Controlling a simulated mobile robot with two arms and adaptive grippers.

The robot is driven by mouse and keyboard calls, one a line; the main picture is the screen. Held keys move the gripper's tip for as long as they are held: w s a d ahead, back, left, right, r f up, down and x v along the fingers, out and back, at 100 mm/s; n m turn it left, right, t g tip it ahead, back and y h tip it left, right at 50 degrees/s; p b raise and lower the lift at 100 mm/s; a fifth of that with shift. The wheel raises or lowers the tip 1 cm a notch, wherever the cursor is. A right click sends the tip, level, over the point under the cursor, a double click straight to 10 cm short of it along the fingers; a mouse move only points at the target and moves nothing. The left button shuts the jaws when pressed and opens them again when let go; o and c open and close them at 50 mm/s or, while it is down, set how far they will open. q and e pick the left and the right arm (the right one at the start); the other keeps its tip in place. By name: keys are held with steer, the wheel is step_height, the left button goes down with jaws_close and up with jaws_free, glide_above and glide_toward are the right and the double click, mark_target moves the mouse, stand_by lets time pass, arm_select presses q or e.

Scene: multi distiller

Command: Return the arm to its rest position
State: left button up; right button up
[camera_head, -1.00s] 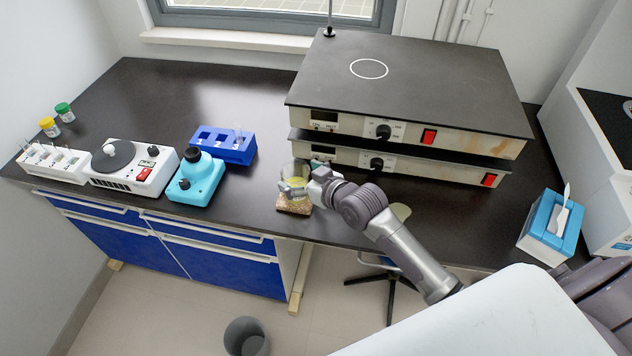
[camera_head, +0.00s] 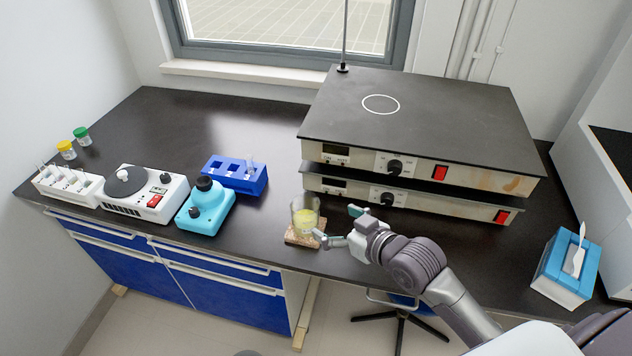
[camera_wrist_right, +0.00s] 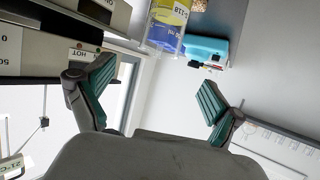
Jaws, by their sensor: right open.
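My right gripper (camera_head: 338,225) is open and empty, just right of a glass beaker (camera_head: 305,217) holding yellow liquid. The beaker stands upright on a small brown cork-like pad (camera_head: 291,239) near the front edge of the bench. One fingertip is close to the beaker's lower right side; I cannot tell if it touches. In the right wrist view my gripper's green-padded fingers (camera_wrist_right: 155,88) are spread wide with nothing between them. The beaker (camera_wrist_right: 168,22) shows there beyond the fingers, at the top. My left gripper is not in view.
Two stacked hot plates (camera_head: 455,125) stand behind my right gripper. A turquoise device (camera_head: 207,210), blue rack (camera_head: 236,174), white stirrer unit (camera_head: 145,195) and white vial rack (camera_head: 68,186) stand left. A blue-and-white box (camera_head: 566,270) is at right. The dark bench (camera_head: 260,115) has bare room behind the racks.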

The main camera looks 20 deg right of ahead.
steer(key=s+f+m+g+h, duration=0.15)
steer(key=s+f+g, duration=0.35)
steer(key=s, duration=0.6)
steer(key=s+f+g+h, duration=0.3)
steer(key=s+f+g, duration=0.1)
steer(key=s, duration=0.7)
step_height(320, 180, down, 25)
steer(key=s+g, duration=0.1)
steer(key=s+d+f+g, duration=0.1)
steer(key=s+d+f, duration=0.1)
steer(key=s+f, duration=1.5)
steer(key=shift+s+d+f+g, duration=0.35)
steer(key=shift+s+d+g, duration=0.05)
